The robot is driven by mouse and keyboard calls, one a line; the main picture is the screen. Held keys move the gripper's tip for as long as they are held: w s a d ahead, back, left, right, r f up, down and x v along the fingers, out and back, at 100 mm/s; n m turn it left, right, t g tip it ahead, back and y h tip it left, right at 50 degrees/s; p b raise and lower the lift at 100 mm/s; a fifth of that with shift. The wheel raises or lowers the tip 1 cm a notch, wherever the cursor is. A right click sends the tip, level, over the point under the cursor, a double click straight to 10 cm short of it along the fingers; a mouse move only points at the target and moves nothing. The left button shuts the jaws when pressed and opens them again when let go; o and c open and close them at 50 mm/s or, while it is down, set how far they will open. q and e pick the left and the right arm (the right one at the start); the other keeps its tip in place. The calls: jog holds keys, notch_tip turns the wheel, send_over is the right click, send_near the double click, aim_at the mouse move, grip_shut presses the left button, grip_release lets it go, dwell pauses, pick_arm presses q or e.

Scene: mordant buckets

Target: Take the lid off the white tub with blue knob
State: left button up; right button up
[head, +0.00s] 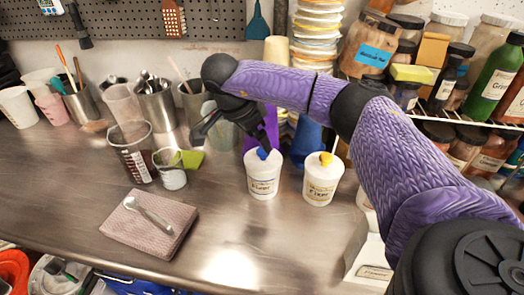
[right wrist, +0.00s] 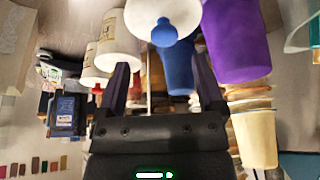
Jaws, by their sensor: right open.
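The white tub with blue knob (head: 263,182) stands upright on the steel counter, its lid on. Its blue knob (head: 262,154) tilts up from the lid; in the right wrist view the knob (right wrist: 164,33) and white lid (right wrist: 185,12) show at the top, just beyond the fingertips. My right gripper (head: 232,140) is above and slightly left of the tub, open and empty. In the right wrist view its fingers (right wrist: 161,68) are spread, with the knob roughly between their lines and apart from them. My left gripper is not in view.
A similar white tub with a yellow knob (head: 321,185) stands close on the right. A purple cup (right wrist: 237,40) and blue cup (right wrist: 176,75) are close behind. A folded cloth (head: 150,222) holds a spoon. The front middle counter is clear.

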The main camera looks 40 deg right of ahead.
aim_at(262, 150)
jog(key=x, duration=0.2)
jog(key=b+x, duration=0.1)
jog(key=x, duration=0.2)
jog(key=shift+w+f, duration=0.15)
jog(key=shift+w, duration=0.1)
grip_shut()
